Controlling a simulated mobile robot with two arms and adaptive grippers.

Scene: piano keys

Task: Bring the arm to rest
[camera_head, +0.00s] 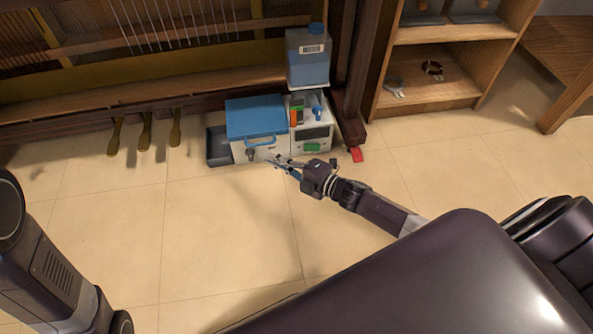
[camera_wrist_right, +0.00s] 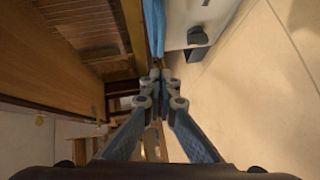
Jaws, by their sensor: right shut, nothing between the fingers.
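My right arm reaches in from the right in the head view. Its gripper (camera_head: 276,163) is low, in front of a white machine with a blue lid (camera_head: 257,117). The fingers are shut and empty. In the right wrist view the two fingertips (camera_wrist_right: 160,76) meet near the middle. Beyond them are a blue strip (camera_wrist_right: 154,30) and a white panel with a dark knob (camera_wrist_right: 196,36). I cannot tell whether the fingertips touch the machine. A dark link of my left arm shows at the left edge of the head view, but its gripper is out of view.
Gold pedals (camera_head: 145,133) stick out from the piano. A wooden shelf (camera_head: 428,90) stands at the right. The tiled floor (camera_head: 220,225) is clear.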

